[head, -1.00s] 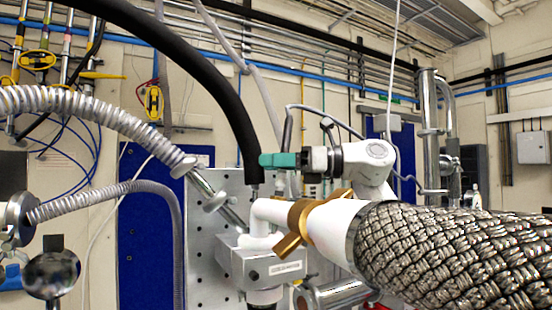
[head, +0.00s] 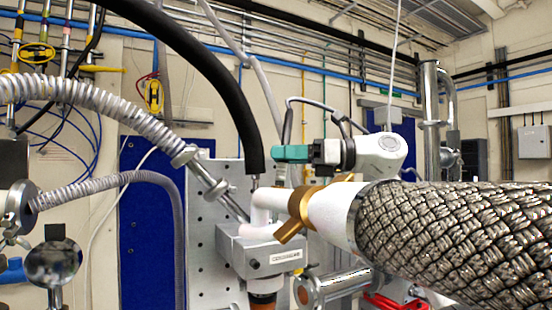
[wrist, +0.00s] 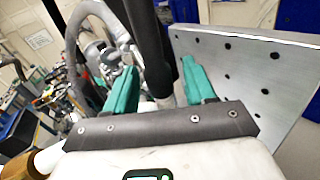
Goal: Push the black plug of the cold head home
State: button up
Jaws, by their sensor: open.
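The black plug (head: 254,160) appears as the lower end of a thick black hose, hanging upright above the cold head. A thin pin shows under it. The cold head is a grey metal block (head: 262,252) with a label and a white elbow pipe on top. My gripper (head: 291,153) is at the plug's height, just to its right in the head view, with teal fingers. In the wrist view my gripper (wrist: 158,88) is open, one finger either side of the black plug (wrist: 157,75). Whether a finger touches it, I cannot tell.
A gold clamp (head: 303,207) and a large braided hose (head: 460,235) lie below and right of my gripper. A perforated metal plate (head: 203,265) stands behind the cold head. Ribbed hoses (head: 100,95) cross at left.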

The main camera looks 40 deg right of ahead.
jog(key=b+v, duration=0.1)
jog(key=v, duration=0.7)
jog(key=shift+s, duration=0.25)
jog(key=shift+d, duration=0.15)
